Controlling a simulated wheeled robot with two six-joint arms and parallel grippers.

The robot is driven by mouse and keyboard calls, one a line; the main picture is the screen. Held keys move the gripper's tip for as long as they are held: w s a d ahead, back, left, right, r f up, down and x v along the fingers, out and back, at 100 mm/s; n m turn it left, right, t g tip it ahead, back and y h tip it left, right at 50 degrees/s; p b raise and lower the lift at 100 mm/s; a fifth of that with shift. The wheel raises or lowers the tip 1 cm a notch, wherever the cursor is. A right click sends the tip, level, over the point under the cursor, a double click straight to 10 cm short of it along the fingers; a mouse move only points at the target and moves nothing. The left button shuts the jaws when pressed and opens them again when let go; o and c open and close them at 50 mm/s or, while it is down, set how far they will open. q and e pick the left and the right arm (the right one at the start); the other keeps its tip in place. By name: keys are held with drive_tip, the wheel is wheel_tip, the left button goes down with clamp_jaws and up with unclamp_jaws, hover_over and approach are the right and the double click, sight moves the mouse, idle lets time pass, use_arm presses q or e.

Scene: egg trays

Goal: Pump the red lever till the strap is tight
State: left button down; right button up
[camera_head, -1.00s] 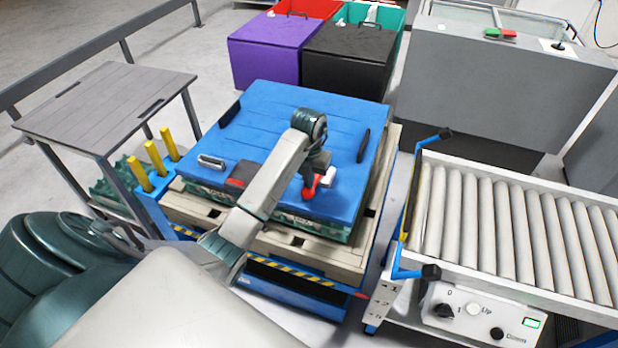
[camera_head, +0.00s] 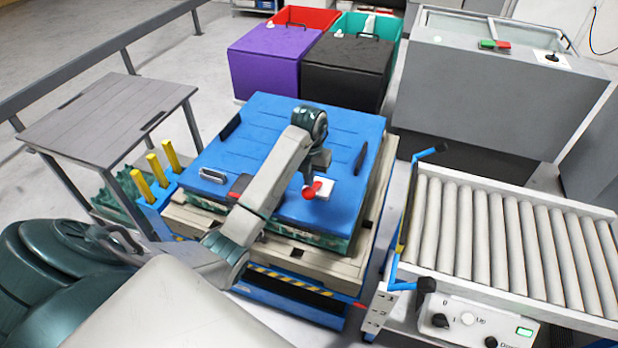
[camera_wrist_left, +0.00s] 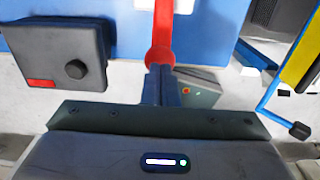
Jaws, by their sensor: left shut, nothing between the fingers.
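The red lever (camera_head: 309,192) is on top of the blue lid (camera_head: 280,130) of the stack, beside a small white block (camera_head: 325,187). In the left wrist view the lever (camera_wrist_left: 163,25) is a red bar ending in a round knob. My left gripper (camera_head: 307,182) is shut with nothing between its fingers. Its fingertips (camera_wrist_left: 158,72) are right at the knob; whether they touch it I cannot tell. I cannot make out the strap. My right gripper is not in view.
A black box with a red label (camera_wrist_left: 65,50) lies left of the lever. Black handles (camera_head: 361,158) stand on the lid. A roller conveyor (camera_head: 500,230) is at right, a grey table (camera_head: 110,115) at left, and purple (camera_head: 268,60) and black (camera_head: 345,70) bins behind.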

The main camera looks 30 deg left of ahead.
sight(308, 190)
use_arm(q)
drive_tip(key=shift+s+d+f+b, duration=0.15)
drive_tip(key=shift+f+b, duration=0.25)
drive_tip(key=shift+f, duration=0.2)
drive_tip(key=shift+s+a+f+b, duration=0.15)
drive_tip(key=shift+f+b, duration=0.25)
drive_tip(key=shift+f, duration=0.2)
drive_tip(key=shift+s+d+f+b, duration=0.1)
drive_tip(key=shift+f+b, duration=0.55)
drive_tip(key=shift+f, duration=0.2)
drive_tip(key=shift+s+d+f+b, duration=0.1)
drive_tip(key=shift+f+b, duration=0.5)
drive_tip(key=shift+f, duration=0.2)
drive_tip(key=shift+r+p, duration=0.45)
drive_tip(key=shift+r, duration=0.1)
drive_tip(key=shift+w+a+r+p, duration=0.15)
drive_tip(key=shift+r+p, duration=0.35)
drive_tip(key=shift+r, duration=0.25)
drive_tip(key=shift+w+r+p, duration=0.2)
drive_tip(key=shift+r+p, duration=0.35)
drive_tip(key=shift+r, duration=0.2)
drive_tip(key=shift+w+a+r+p, duration=0.15)
drive_tip(key=shift+r+p, duration=0.35)
drive_tip(key=shift+r, duration=0.25)
drive_tip(key=shift+d, duration=0.1)
